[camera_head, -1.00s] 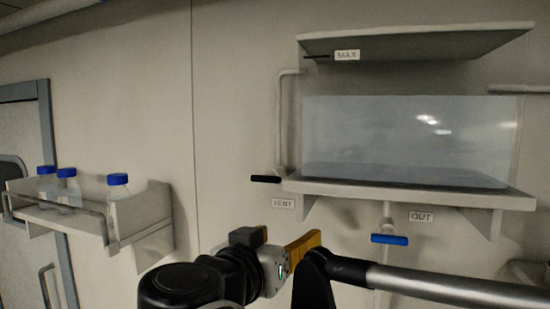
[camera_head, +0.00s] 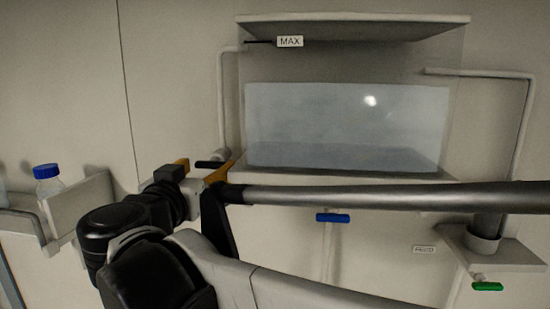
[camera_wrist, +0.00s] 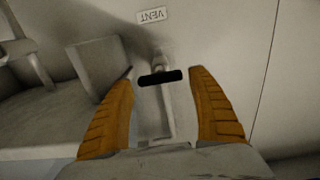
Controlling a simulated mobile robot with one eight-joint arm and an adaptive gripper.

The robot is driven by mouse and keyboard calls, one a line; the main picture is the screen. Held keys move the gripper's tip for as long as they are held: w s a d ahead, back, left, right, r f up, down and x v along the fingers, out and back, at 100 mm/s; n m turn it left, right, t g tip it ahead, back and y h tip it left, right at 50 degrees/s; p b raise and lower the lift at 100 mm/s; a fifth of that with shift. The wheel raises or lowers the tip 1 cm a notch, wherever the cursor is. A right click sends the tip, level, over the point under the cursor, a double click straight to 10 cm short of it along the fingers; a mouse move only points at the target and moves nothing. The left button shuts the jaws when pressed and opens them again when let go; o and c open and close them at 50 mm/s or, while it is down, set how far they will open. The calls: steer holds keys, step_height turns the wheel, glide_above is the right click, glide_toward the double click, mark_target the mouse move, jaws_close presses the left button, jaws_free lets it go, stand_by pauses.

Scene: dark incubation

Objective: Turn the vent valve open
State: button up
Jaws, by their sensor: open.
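The vent valve's black handle (camera_head: 209,164) is on the pipe left of the water tank (camera_head: 345,128), just below the tank's left side. In the wrist view the black handle (camera_wrist: 160,77) lies crosswise to the pipe, between and a little beyond my open fingertips. The VENT label (camera_wrist: 152,15) appears upside down there. My gripper (camera_head: 200,167) is open around the handle's area, with orange fingers; the wrist view shows both fingers of my gripper (camera_wrist: 162,72) apart and empty. I cannot tell whether either finger touches the handle. The head view hides the VENT label behind my arm.
A blue valve handle (camera_head: 333,217) hangs below the tank. A green valve handle (camera_head: 487,286) is at the lower right, near a FEED label (camera_head: 424,249). A shelf (camera_head: 80,205) with a blue-capped bottle (camera_head: 47,180) is at the left. My arm crosses in front of the tank's base.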

steer(key=shift+w, duration=1.15)
steer(key=c, duration=0.9)
